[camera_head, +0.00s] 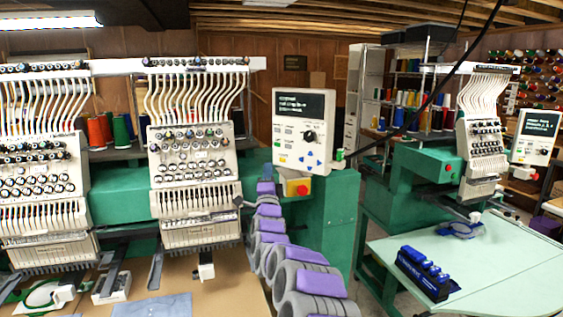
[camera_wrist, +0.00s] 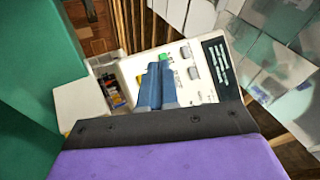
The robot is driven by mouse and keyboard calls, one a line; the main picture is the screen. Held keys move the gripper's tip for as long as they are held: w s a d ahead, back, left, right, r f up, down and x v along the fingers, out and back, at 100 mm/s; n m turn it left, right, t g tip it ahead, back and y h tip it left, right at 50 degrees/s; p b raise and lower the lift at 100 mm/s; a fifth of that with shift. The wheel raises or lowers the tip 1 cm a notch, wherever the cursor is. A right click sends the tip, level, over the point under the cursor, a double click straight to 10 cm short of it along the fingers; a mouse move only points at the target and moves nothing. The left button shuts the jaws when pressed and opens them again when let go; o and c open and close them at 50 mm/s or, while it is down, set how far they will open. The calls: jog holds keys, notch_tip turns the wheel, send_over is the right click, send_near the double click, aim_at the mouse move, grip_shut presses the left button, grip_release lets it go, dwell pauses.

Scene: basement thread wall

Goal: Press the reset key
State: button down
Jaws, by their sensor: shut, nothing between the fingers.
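The white control panel (camera_head: 303,130) has a dark screen, a black knob, blue arrow keys and several small keys. The key labels are too small to read, so I cannot tell which is the reset key. In the wrist view the panel (camera_wrist: 208,88) appears turned, with its screen at the right and a green key (camera_wrist: 167,57) and pale grey keys near the middle. My gripper (camera_wrist: 158,66) has its blue fingers together and empty. They overlap part of the panel and hide some controls. I cannot tell whether the fingertips touch the panel.
A red stop button (camera_head: 302,190) on a yellow box sits below the panel. Embroidery heads (camera_head: 190,155) with threads stand to the left, and a green machine post (camera_head: 335,210) stands below right. A second machine and panel (camera_head: 537,137) are at the far right beside a pale table (camera_head: 500,265).

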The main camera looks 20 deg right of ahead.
aim_at(279, 153)
jog(key=w+d, duration=0.2)
jog(key=d, duration=0.1)
jog(key=shift+w+d, duration=0.1)
jog(key=shift+w, duration=0.25)
dwell(1.9)
jog(key=shift+w+d+r+b, duration=0.15)
jog(key=shift+w+d+b, duration=0.05)
jog(key=shift+d+b, duration=0.15)
jog(key=shift+w+d, duration=0.3)
jog(key=shift+d, duration=0.05)
dwell(0.8)
dwell(0.4)
jog(key=shift+s+a, duration=0.55)
jog(key=shift+a, duration=0.15)
